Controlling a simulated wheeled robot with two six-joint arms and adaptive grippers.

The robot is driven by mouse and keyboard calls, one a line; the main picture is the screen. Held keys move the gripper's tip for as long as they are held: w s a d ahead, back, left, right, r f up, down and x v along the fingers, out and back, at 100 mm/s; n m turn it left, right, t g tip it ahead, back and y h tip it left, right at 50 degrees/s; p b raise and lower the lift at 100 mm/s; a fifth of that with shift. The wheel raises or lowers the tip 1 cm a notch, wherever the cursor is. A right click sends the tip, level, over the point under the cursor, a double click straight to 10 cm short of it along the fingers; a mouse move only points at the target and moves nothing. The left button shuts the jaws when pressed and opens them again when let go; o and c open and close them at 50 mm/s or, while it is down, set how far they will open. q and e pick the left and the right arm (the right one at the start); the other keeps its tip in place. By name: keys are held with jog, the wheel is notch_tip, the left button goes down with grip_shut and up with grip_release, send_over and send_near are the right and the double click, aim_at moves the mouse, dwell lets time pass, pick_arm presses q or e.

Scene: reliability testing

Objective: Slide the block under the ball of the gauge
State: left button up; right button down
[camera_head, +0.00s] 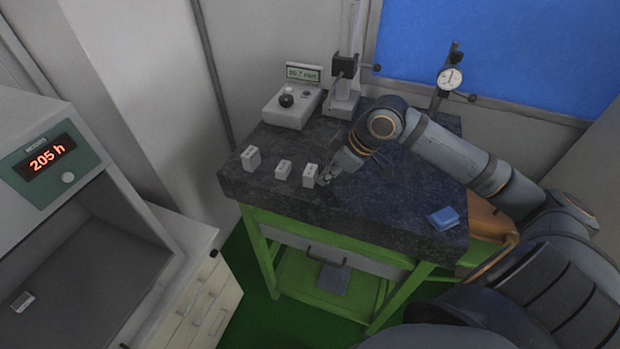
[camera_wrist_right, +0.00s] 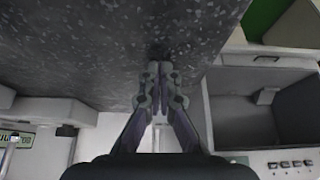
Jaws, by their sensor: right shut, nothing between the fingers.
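Three small pale blocks stand in a row on the front left of the dark granite table top: a left block (camera_head: 251,158), a middle block (camera_head: 283,169) and a right block (camera_head: 309,175). My right gripper (camera_head: 325,181) is low over the table, just right of the right block; I cannot tell whether it touches it. In the right wrist view its fingers (camera_wrist_right: 159,70) are together with nothing between them. A gauge (camera_head: 343,82) with a dark head on an upright column stands at the back; its ball is too small to make out. My left gripper is not in view.
A control box (camera_head: 291,106) with a readout of 89.7 mm stands left of the gauge. A dial indicator (camera_head: 450,78) is at the back right. A blue object (camera_head: 444,218) lies near the right front edge. A cabinet (camera_head: 50,150) reading 205 h stands at left.

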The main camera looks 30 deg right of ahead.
aim_at(316, 175)
jog(key=shift+w+a+b, duration=0.4)
jog(key=shift+a+b, duration=0.1)
jog(key=shift+b, duration=0.65)
jog(key=shift+w+r+p, duration=0.1)
jog(key=shift+r+p, duration=0.05)
jog(key=shift+p, duration=0.15)
jog(key=shift+w+a, duration=0.15)
jog(key=shift+w, duration=0.05)
jog(key=p+v, duration=0.3)
jog(key=shift+r+p, duration=0.3)
jog(key=shift+s+r, duration=0.3)
jog(key=shift+r, duration=0.05)
jog(key=shift+w, duration=0.1)
